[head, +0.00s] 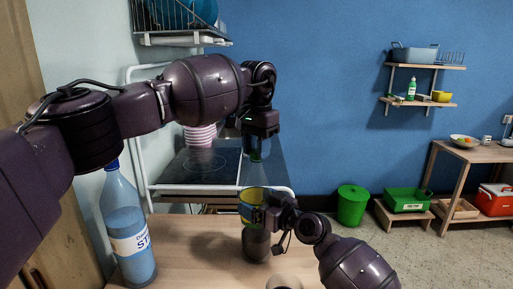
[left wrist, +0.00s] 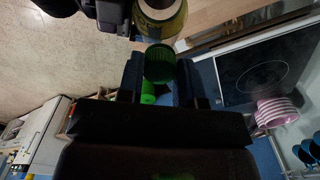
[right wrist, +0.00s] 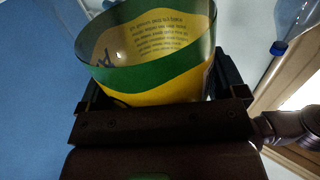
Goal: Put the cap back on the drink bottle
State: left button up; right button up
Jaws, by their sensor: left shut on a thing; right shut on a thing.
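The drink bottle (head: 252,207) stands upright on the wooden table, clear above a yellow-green label, with dark contents low down. My right gripper (head: 268,212) is shut on it at label height; the label (right wrist: 150,75) fills the middle of the right wrist view. My left gripper (head: 260,133) is above the bottle's upper part, pointing down. It is shut on the green cap (left wrist: 159,62), which sits between its fingers in the left wrist view. The bottle's label (left wrist: 163,22) also shows there, at the top edge. I cannot tell whether the cap touches the bottle's mouth.
A large water bottle (head: 128,235) with a blue cap stands on the table (head: 195,250) at left, below my left arm. A cup (head: 284,282) is at the table's front edge. A dark stovetop (head: 200,165) lies behind. A green bin (head: 352,205) stands farther back.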

pick_arm(q)
jog(key=o, duration=0.9)
jog(key=shift+r, duration=2.25)
jog(key=shift+c, duration=0.2)
